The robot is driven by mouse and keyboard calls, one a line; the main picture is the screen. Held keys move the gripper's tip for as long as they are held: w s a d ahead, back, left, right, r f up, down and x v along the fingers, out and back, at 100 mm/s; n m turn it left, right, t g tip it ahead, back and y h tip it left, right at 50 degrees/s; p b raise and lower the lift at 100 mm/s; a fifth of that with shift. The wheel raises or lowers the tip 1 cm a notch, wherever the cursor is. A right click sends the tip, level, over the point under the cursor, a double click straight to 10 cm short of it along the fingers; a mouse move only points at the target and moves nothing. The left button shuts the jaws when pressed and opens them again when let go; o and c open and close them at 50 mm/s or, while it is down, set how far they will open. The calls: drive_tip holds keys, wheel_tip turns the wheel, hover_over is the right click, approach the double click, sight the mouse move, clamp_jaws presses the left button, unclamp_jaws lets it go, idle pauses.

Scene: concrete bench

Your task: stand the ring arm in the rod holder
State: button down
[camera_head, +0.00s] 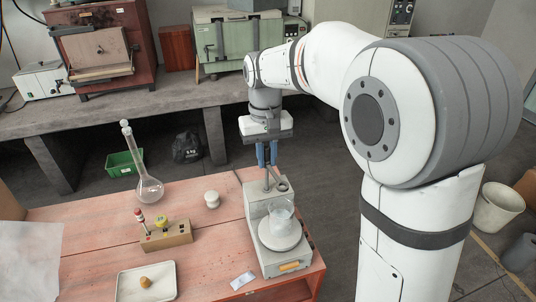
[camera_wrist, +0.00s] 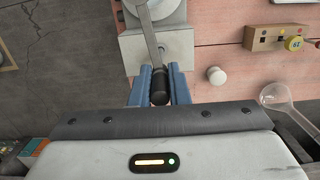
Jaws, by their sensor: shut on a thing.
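My gripper (camera_head: 267,162) points down with its blue fingers shut on the black end of the ring arm (camera_wrist: 159,88). From there its grey metal bar runs toward the top of the wrist view, where its far end is cut off. In the head view the ring arm (camera_head: 281,186) shows below the fingers, with a small ring, over the back of a grey hotplate. A brown block (camera_head: 166,236), probably the rod holder, stands on the bench left of my gripper. It carries a red-topped piece and a yellow piece, and also shows in the wrist view (camera_wrist: 272,38).
A white knob-like piece (camera_head: 212,199) stands between hotplate and block. A long-necked flask (camera_head: 149,188) stands behind the block. A tray (camera_head: 146,282) lies in front. Bare red bench top (camera_head: 85,245) shows to the left.

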sight(267, 148)
drive_tip(key=shift+f+b, duration=0.8)
drive_tip(key=shift+f, duration=0.65)
drive_tip(key=c, duration=1.3)
unclamp_jaws()
drive_tip(key=shift+o, duration=0.6)
drive_tip(key=shift+o, duration=1.4)
drive_tip(key=shift+r+p, duration=2.9)
drive_tip(key=shift+r, duration=0.6)
